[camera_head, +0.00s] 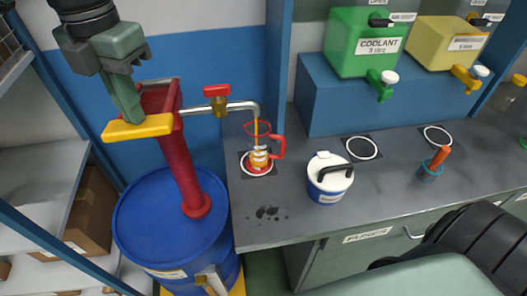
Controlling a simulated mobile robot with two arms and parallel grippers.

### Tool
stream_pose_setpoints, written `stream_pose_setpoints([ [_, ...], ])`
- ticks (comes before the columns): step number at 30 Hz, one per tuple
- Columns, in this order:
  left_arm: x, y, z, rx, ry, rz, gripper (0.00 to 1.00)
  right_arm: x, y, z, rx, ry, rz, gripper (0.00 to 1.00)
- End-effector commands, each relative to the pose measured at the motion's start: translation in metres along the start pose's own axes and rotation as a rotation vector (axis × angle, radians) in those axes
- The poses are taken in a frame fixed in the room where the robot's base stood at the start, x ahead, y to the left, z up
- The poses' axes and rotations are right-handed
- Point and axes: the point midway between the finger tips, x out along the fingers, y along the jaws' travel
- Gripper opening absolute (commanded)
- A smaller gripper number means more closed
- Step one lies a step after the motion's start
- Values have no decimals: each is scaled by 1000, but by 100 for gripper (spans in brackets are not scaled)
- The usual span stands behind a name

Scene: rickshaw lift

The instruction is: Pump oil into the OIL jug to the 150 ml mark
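The blue oil drum (134,222) carries a red pump (180,165) with a yellow handle (138,127). My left gripper (130,116) is above the handle, its finger reaching down to the handle's back edge. I cannot tell whether its fingers are clamped on the handle. The pump's metal spout (237,106), with a red valve knob (216,91), points down over the clear jug (258,146), which has a red rim and handle. An amber stream runs into the jug, and amber oil shows in its lower part. The marks are too small to read. My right gripper is out of view.
The grey counter (300,225) holds a white-and-blue lidded pot (328,178), a small blue cup with an orange top (433,165) and dark spots near the front edge. Green coolant (365,42) and yellow (445,45) tanks stand on a blue shelf. A shelf rack is at left.

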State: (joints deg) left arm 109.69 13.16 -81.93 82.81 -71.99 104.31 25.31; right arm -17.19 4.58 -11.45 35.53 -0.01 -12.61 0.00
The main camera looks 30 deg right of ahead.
Motion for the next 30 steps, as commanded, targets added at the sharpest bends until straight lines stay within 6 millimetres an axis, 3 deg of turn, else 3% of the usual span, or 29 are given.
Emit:
stream_pose_setpoints([
  [30,50,1,0,-1,0,1,0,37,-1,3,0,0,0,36],
])
